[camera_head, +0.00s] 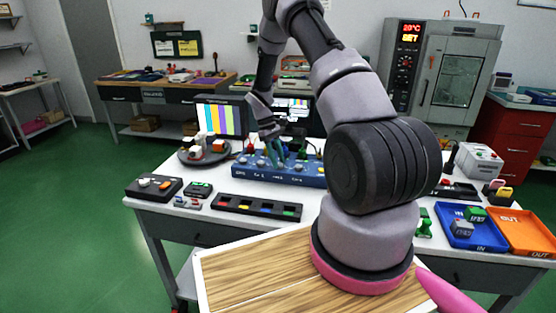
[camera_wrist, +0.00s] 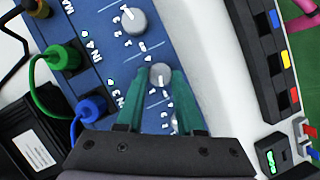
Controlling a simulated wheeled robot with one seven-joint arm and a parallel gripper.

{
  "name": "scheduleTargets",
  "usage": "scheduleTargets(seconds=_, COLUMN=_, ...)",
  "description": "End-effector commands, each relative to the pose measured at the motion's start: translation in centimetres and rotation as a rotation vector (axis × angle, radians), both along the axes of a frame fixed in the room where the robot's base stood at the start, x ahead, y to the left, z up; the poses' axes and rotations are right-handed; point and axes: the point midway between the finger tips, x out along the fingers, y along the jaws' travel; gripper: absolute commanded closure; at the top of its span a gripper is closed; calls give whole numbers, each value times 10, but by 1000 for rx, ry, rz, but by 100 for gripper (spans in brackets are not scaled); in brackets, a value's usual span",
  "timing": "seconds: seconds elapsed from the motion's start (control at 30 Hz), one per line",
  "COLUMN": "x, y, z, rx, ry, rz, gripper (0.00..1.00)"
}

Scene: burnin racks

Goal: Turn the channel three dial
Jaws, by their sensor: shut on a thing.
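The blue panel (camera_head: 262,179) stands on the white table with a row of dials and jacks. In the wrist view the panel (camera_wrist: 105,15) carries labels that read IN 4 and, partly covered, IN 3. The grey channel three dial (camera_wrist: 160,74) lines up with the IN 3 label. My gripper (camera_wrist: 160,82) has its green fingertips on either side of this dial, shut on it. Another dial (camera_wrist: 133,20) lines up with IN 4, and a further one is mostly hidden between my fingers. In the head view my gripper (camera_head: 274,153) reaches down to the panel.
Green (camera_wrist: 48,100) and blue (camera_wrist: 92,107) cable plugs sit in jacks close beside my fingers. A black strip with coloured blocks (camera_head: 257,207) lies in front of the panel. A blue IN tray (camera_head: 483,240) and an orange OUT tray (camera_head: 530,232) stand at the right.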

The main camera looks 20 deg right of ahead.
Motion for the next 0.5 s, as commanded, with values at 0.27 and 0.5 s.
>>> scheduleTargets(seconds=0.27, x=0, y=0, z=0, rx=-1, ry=-1, rz=117, gripper=100)
scheduleTargets(seconds=0.5, x=0, y=0, z=0, rx=-1, ry=-2, rz=153, gripper=100)
